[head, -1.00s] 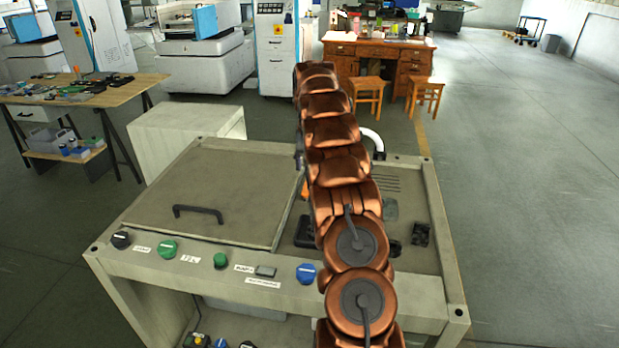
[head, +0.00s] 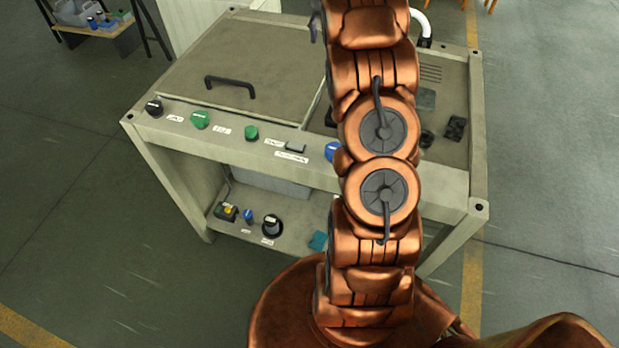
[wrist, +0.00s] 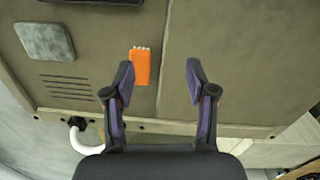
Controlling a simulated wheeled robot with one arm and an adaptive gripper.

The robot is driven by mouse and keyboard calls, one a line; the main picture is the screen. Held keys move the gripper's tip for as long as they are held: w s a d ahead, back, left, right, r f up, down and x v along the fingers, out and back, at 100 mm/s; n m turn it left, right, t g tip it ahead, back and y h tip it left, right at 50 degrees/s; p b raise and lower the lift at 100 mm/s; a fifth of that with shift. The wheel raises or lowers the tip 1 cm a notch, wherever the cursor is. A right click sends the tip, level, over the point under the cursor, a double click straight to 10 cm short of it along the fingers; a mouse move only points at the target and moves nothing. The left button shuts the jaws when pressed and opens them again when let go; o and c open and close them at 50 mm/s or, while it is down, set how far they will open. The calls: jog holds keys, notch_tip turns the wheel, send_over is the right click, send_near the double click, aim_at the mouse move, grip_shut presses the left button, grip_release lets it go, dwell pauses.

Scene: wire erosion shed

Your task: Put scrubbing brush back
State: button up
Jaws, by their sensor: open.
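An orange object with a pale bristle-like end, seemingly the scrubbing brush (wrist: 141,68), lies on the grey-beige machine top (wrist: 230,75) in the wrist view. My gripper (wrist: 160,65) is open and empty, with its fingers spread over the top. The brush shows between the fingertips, close beside the left finger; whether they touch cannot be told. In the head view my arm hides the brush and my gripper. The machine top with its black handle (head: 230,84) shows there left of my arm.
A grey pad (wrist: 45,42) lies left of the brush, above vent slots (wrist: 68,88). A white curved pipe (wrist: 88,145) stands at the edge. A lower shelf holds a grey bin (head: 270,183), knobs and a teal item (head: 318,240). Floor is clear on the right.

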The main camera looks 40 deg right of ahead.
jog(key=s+a+r+n, duration=0.2)
jog(key=s+a, duration=0.5)
jog(key=a, duration=0.4)
jog(key=s+a+r+n, duration=0.2)
jog(key=s+a, duration=0.6)
jog(key=a, duration=0.3)
jog(key=s+a+f+n, duration=0.1)
jog(key=s+a+f, duration=0.1)
jog(key=s+a, duration=0.2)
jog(key=s+a+f+n+g, duration=0.1)
jog(key=s+a+f+n, duration=0.1)
jog(key=s, duration=0.8)
jog(key=s+a+f+n, duration=0.2)
jog(key=s+a, duration=0.3)
jog(key=s, duration=0.3)
jog(key=shift+a+f, duration=0.35)
jog(key=shift+f, duration=0.05)
